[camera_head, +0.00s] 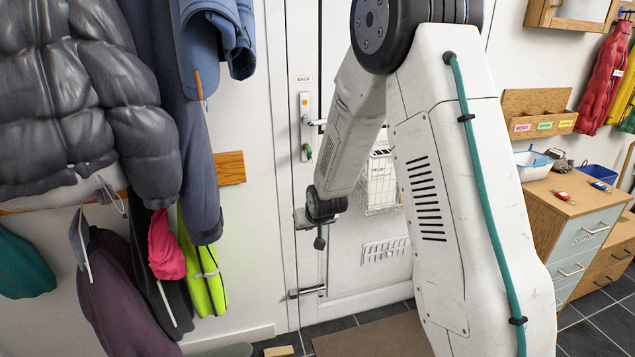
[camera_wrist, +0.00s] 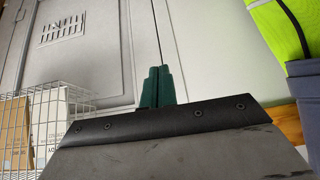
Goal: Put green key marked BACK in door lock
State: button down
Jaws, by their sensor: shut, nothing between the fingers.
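The white door (camera_head: 345,240) has a small sign reading BACK above a pale lock plate (camera_head: 305,110) with a lever handle. A small green thing, looking like the green key (camera_head: 308,152), sits at the keyhole near the bottom of that plate. Its marking is too small to read. My gripper (camera_wrist: 157,70) shows in the wrist view with its two dark green fingers shut together and empty. It is in front of the door, apart from the key. In the head view my arm hides most of it. The lock is not visible in the wrist view.
Coats and a yellow vest (camera_head: 203,275) hang left of the door. A wire basket (camera_head: 378,183) is fixed on the door. At right, a cabinet (camera_head: 565,205) bears a red-tagged and a blue-tagged item. A wooden rack (camera_head: 540,117) with coloured labels hangs above.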

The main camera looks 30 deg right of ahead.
jog(key=w+d+r+m+t+h, duration=0.1)
jog(key=w+d+r+t+h, duration=0.15)
jog(key=d+r+t, duration=0.25)
jog(key=m+t, duration=0.1)
jog(key=t, duration=0.4)
send_near(309, 153)
jog(key=shift+w+d+f, duration=0.2)
jog(key=shift+w+f, duration=0.15)
jog(key=shift+w, duration=0.25)
jog(key=shift+w+d+f, duration=0.2)
jog(key=shift+w+f, duration=0.15)
jog(key=shift+w, duration=0.3)
jog(key=shift+w+d+f, duration=0.2)
jog(key=shift+w+f, duration=0.15)
jog(key=shift+w, duration=0.25)
jog(key=shift+w+d+r, duration=0.1)
jog(key=shift+w, duration=0.35)
